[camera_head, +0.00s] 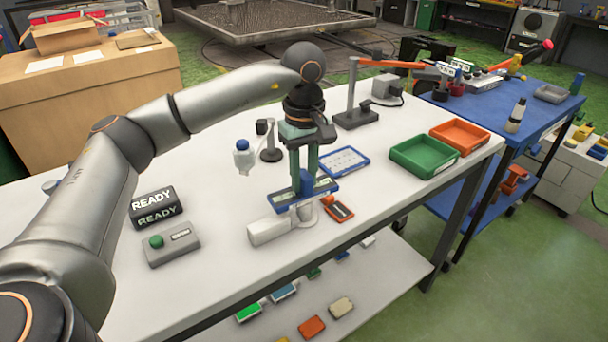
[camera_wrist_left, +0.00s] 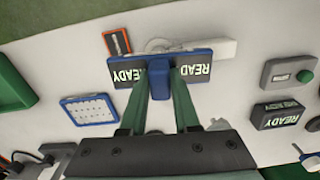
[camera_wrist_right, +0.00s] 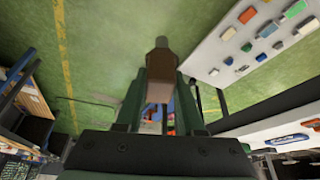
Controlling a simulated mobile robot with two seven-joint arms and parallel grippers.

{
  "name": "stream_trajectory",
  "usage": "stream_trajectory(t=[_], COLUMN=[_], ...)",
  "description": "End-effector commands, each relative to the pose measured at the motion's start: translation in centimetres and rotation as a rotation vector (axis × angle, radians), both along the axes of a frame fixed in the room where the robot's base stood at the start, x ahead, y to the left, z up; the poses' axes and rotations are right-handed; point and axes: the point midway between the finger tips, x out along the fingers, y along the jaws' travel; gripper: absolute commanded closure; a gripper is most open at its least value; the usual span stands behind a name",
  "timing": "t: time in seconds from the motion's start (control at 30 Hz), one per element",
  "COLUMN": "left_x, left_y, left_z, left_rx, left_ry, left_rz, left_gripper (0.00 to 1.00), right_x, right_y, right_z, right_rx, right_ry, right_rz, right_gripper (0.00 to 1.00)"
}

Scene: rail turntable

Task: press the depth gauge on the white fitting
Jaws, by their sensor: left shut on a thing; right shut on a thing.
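My left gripper (camera_head: 304,182) points down and is shut on the blue depth gauge (camera_head: 322,189). In the left wrist view the gauge's blue middle (camera_wrist_left: 160,88) sits between the fingers, with a dark READY screen on each side. The white fitting (camera_head: 268,231) lies on the white table directly below the gauge; its round end is partly hidden by it. The fitting also shows in the left wrist view (camera_wrist_left: 212,48). I cannot tell whether the gauge touches it. My right gripper (camera_wrist_right: 160,85) is shut on a brown block with a grey tip (camera_wrist_right: 161,62), away from the table.
A black READY display (camera_head: 155,208) and a grey box with a green button (camera_head: 172,245) stand left. An orange-and-black device (camera_head: 338,208) and a blue-rimmed panel (camera_head: 343,161) lie close by. Green (camera_head: 425,156) and orange (camera_head: 460,136) trays stand right. Small stands are behind.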

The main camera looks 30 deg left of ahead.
Motion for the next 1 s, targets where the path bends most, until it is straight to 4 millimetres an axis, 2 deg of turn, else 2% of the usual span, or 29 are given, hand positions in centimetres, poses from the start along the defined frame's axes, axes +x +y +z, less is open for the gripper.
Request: stream_trajectory(t=[1.0], left_x=[0.02], left_y=[-0.01], left_z=[-0.87], left_rx=[0.0], left_ry=[-0.001], left_rz=[0.0], left_gripper=[1.0], right_x=[0.02], right_y=[0.01], right_z=[-0.48], right_rx=[0.0], right_ry=[-0.002], right_rz=[0.0], right_gripper=[1.0])
